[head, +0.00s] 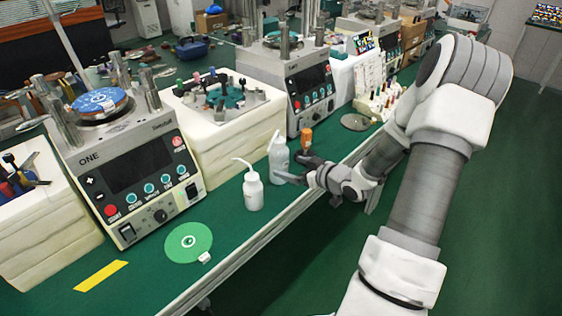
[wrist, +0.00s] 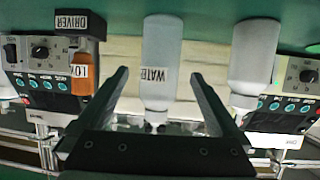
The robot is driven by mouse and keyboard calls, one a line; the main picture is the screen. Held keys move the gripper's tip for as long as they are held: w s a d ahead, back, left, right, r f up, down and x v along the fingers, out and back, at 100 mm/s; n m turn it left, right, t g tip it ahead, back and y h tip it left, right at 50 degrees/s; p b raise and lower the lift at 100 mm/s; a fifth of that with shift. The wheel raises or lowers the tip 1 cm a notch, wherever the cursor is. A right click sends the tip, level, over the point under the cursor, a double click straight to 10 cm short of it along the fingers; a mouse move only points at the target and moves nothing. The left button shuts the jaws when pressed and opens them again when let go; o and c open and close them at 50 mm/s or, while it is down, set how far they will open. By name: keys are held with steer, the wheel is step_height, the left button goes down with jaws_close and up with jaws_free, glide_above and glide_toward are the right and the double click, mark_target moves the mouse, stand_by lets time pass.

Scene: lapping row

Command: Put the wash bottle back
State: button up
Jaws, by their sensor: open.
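A white wash bottle labelled WATER (wrist: 157,65) appears upside down in the wrist view, between the two fingers of my gripper (wrist: 160,74). The gripper is open, with a gap on each side of the bottle. In the head view this bottle (head: 278,158) stands upright on the green bench, with my gripper (head: 288,168) close at its right. A second white bottle with a bent spout (head: 252,188) stands nearer, to its left. It also shows at the right of the wrist view (wrist: 253,62). No label on it is readable.
A green disc (head: 188,243) and a yellow strip (head: 100,276) lie on the front bench. Lapping machines (head: 130,165) line the back. Bare bench lies around the near bottle.

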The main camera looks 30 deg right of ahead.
steer(key=shift+v, duration=1.45)
